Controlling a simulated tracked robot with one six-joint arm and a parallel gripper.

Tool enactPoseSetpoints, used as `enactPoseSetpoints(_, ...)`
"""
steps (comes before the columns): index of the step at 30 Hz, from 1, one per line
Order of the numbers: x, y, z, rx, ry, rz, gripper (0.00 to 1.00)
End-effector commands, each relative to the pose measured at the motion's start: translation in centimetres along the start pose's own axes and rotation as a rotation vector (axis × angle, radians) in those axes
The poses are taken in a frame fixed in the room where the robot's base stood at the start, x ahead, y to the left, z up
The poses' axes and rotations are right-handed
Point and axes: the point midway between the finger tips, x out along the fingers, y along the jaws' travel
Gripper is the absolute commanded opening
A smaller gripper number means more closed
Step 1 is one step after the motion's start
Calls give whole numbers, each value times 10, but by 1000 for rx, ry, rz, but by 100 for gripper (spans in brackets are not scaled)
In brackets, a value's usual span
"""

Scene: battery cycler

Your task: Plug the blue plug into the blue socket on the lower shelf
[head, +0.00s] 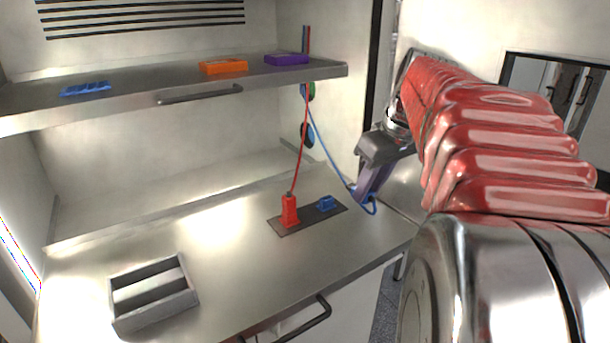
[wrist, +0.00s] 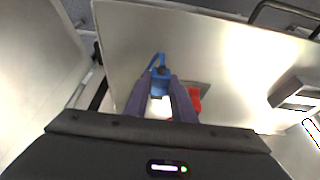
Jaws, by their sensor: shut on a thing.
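My gripper (head: 368,195) is right of the socket plate (head: 273,222), near the right end of the lower shelf, and a little above it. In the wrist view its fingers (wrist: 161,100) are shut on the blue plug (wrist: 160,82), with the blue cable (wrist: 154,62) leaving its far end. In the head view the fingers mostly hide the plug, and the cable loops below them. The blue socket (head: 326,203) sits on the plate, empty and apart from the plug. I cannot make out the socket in the wrist view.
A red plug (head: 290,211) stands upright on the plate left of the blue socket, its red cable (head: 300,150) rising. A grey tray (head: 153,318) is at the front left. The upper shelf (head: 130,105) holds blue, orange (head: 223,67) and purple (head: 286,59) parts. The lower shelf's middle is clear.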

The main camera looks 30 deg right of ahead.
Motion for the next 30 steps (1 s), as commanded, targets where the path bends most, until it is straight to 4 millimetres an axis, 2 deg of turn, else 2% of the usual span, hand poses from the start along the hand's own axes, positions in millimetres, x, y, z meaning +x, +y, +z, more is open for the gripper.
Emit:
enactPoseSetpoints(7, 3, 0, 1, 2, -209, -1, 0)
enactPoseSetpoints(11, 11, -9, -3, 31, -348, 5, 0)
enactPoseSetpoints(19, 20, -21, -18, 272, -514, 27, 0)
enactPoseSetpoints(30, 26, -30, -38, 696, -645, 13, 0)
